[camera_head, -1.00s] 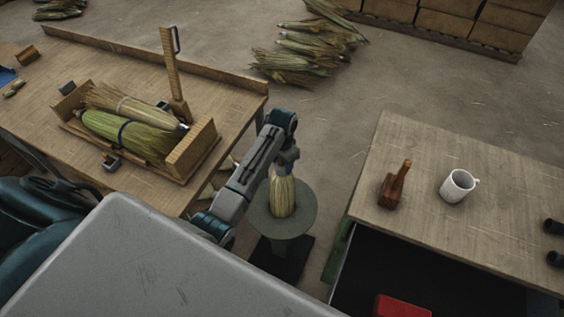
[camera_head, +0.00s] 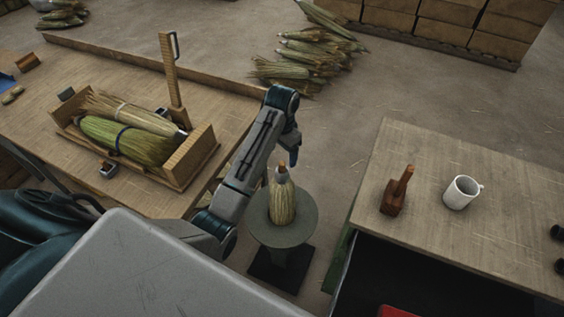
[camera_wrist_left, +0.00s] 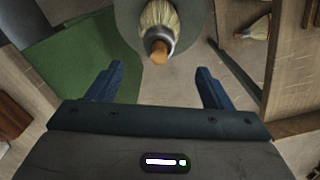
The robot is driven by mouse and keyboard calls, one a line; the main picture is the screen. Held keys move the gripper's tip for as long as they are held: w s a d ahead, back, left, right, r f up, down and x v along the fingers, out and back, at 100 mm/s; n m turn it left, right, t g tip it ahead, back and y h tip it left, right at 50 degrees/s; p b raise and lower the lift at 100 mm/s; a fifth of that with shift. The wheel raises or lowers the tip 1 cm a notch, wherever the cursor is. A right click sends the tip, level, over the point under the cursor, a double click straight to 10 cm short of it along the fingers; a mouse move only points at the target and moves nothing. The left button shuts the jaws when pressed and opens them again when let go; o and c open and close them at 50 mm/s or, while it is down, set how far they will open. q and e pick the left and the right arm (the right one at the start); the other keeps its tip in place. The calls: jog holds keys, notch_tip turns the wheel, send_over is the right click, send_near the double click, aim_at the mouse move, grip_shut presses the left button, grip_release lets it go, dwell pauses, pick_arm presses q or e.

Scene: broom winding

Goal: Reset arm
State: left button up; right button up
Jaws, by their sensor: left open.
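My left arm reaches in from the left in the head view, with my left gripper (camera_head: 293,140) just above and beside the broom head on the round stand. In the left wrist view, my left gripper (camera_wrist_left: 160,88) has its two blue fingers wide apart with nothing between them. The bound broom head (camera_head: 282,200) stands upright on the round grey stand (camera_head: 305,232). In the left wrist view the broom head (camera_wrist_left: 160,20) lies ahead of the fingertips, apart from them, its wooden tip (camera_wrist_left: 160,52) toward me. My right gripper is not seen.
The left table holds a wooden tray (camera_head: 190,158) with straw bundles and an upright wooden post (camera_head: 171,75). The right table (camera_head: 450,155) carries a wooden tool (camera_head: 392,203) and a white mug (camera_head: 461,192). Straw bundles (camera_head: 300,60) lie on the floor behind.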

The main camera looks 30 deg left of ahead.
pick_arm(q)
jog(key=shift+r, duration=0.95)
jog(key=s+f+n+t, duration=0.1)
jog(key=s+f, duration=0.2)
jog(key=s, duration=0.9)
jog(key=s+f+n+t, duration=0.1)
jog(key=s+f, duration=0.2)
jog(key=s, duration=0.9)
jog(key=s+d+r+t, duration=0.2)
jog(key=s+r, duration=0.2)
jog(key=s, duration=0.4)
jog(key=a+f+n+g+y+b, duration=0.2)
jog(key=f+b, duration=0.5)
jog(key=f, duration=3.1)
jog(key=s+a+f+b, duration=0.1)
jog(key=s+f+b, duration=0.1)
jog(key=s+f, duration=0.7)
jog(key=s+a+f+h+b, duration=0.1)
jog(key=s+f+b, duration=0.2)
jog(key=s+f, duration=0.7)
notch_tip(320, 180, down, 5)
jog(key=shift+a+f+m+g, duration=0.15)
jog(key=shift+a+m+g, duration=0.15)
jog(key=shift+g, duration=0.1)
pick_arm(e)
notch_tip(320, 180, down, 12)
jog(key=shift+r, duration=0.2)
